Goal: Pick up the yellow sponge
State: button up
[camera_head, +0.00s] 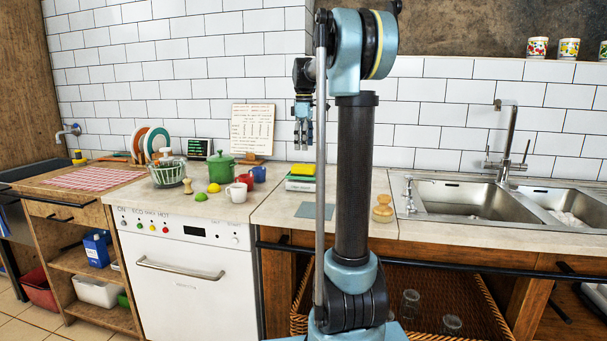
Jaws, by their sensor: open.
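A yellow sponge-like block (303,169) lies on top of a small green and white stack (300,184) on the counter, left of my arm's column. My gripper (303,140) hangs above the block in the picture, fingers pointing down, open and empty. It appears apart from the block; its depth relative to it is hard to tell. Part of my arm passes in front of the right side of the stack.
A green pot (221,167), a red mug (245,181) and a white mug (236,192) stand to the left. A grey-blue cloth (314,210) lies in front. A wooden brush (382,209) and a double sink (463,198) are at right. A recipe board (252,130) leans behind.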

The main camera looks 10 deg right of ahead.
aim_at(303, 166)
notch_tip(303, 166, down, 10)
jog(key=shift+s+a+r, duration=0.1)
jog(key=shift+s, duration=0.05)
dwell(0.5)
jog(key=shift+c, duration=0.3)
